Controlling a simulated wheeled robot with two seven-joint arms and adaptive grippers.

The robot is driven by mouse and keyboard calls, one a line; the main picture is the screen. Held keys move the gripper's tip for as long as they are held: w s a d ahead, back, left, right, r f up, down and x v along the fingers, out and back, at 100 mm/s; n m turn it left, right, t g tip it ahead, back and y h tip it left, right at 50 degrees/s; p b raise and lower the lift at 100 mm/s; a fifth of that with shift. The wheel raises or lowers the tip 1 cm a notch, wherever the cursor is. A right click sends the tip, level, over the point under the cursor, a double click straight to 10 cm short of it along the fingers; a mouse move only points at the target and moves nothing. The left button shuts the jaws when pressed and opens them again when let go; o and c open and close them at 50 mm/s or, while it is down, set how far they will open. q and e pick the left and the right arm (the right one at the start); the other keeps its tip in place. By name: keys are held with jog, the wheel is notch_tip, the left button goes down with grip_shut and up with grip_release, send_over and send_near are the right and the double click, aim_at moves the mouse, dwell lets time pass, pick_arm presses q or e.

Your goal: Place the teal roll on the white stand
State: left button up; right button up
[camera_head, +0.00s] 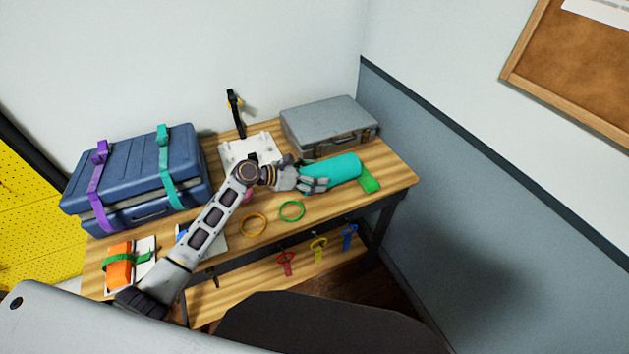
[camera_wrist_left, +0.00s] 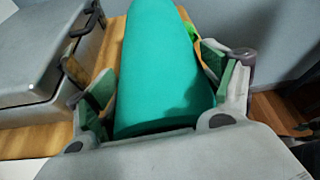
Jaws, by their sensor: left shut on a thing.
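The teal roll (camera_head: 338,170) lies lengthwise at the right part of the wooden table, in front of the grey case. My left gripper (camera_head: 318,182) is shut on its left end. In the left wrist view the roll (camera_wrist_left: 160,65) runs away from my palm between the green-padded fingers (camera_wrist_left: 158,82). I cannot tell whether the roll touches the table. A white stand (camera_head: 236,155) is at the back middle of the table, left of the roll; my arm and wrist hide part of it. My right gripper is not in view.
A grey case (camera_head: 325,122) stands behind the roll, and a bright green piece (camera_head: 370,183) is at its right end. A strapped blue suitcase (camera_head: 140,178) is at left. Orange (camera_head: 253,225) and green (camera_head: 291,211) rings lie in front. A dark post (camera_head: 236,112) rises behind the stand.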

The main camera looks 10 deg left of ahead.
pick_arm(q)
jog(key=shift+f, duration=1.15)
jog(key=shift+f, duration=0.1)
jog(key=o, duration=1)
jog(key=shift+o, duration=0.2)
jog(key=v, duration=1.2)
